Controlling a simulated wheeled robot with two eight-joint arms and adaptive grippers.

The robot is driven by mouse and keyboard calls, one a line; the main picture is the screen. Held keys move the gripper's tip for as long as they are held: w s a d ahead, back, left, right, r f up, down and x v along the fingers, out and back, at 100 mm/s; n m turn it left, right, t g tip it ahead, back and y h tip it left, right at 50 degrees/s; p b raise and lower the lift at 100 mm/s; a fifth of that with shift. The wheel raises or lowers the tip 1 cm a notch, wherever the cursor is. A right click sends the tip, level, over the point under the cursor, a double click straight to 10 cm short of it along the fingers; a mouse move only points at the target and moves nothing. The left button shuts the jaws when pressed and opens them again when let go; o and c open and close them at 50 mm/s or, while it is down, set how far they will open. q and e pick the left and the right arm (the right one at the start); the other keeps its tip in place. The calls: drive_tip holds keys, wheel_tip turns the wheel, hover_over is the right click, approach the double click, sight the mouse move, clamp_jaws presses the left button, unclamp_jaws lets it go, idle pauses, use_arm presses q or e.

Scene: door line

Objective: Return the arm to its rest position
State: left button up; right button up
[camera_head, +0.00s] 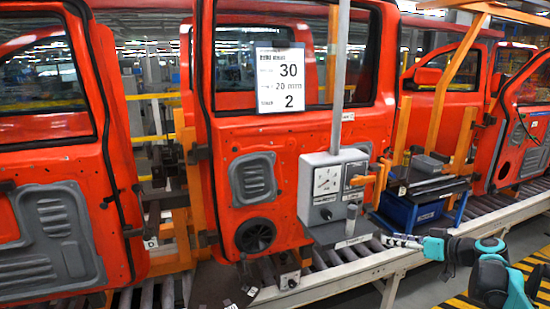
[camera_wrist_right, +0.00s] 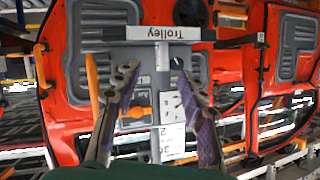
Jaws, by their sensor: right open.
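My right arm (camera_head: 485,262), teal and dark, comes in from the lower right in the head view. Its right gripper (camera_head: 388,241) points left, in front of the conveyor rail and to the right of the grey control box (camera_head: 330,187). In the right wrist view, the two fingers of the gripper (camera_wrist_right: 152,70) are spread apart with nothing held between them. Behind them, the scene appears upside down, with a grey panel (camera_wrist_right: 140,58) and a white label strip reading "Trolley" (camera_wrist_right: 172,33). My left gripper is not in view.
Red-orange doors (camera_head: 225,175) stand along the roller conveyor (camera_head: 350,262). A sign with 30, 20 and 2 (camera_head: 280,77) hangs on the middle one. A blue bin (camera_head: 412,210) sits behind my right gripper. Yellow-black floor marking (camera_head: 535,268) lies at right.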

drive_tip(key=s+a+f+m+g+h+b, duration=0.1)
drive_tip(key=s+a+f+g+h+b, duration=0.1)
drive_tip(key=s+a+f, duration=0.35)
drive_tip(key=s+a+f+m+g+h+b, duration=0.1)
drive_tip(key=s+a+f+b, duration=0.15)
drive_tip(key=s+a, duration=0.6)
drive_tip(key=s+a+f+m+h+b, duration=0.1)
drive_tip(key=s+a+f+h+b, duration=0.1)
drive_tip(key=s+f, duration=0.5)
drive_tip(key=s+a+f+m+h+b, duration=0.1)
drive_tip(key=s+f+h+b, duration=0.1)
drive_tip(key=s+f, duration=0.6)
drive_tip(key=s+h, duration=0.1)
drive_tip(key=s, duration=0.2)
drive_tip(key=shift+a+f+g+b, duration=0.25)
drive_tip(key=shift+a+g+b, duration=0.1)
drive_tip(key=shift+g, duration=0.05)
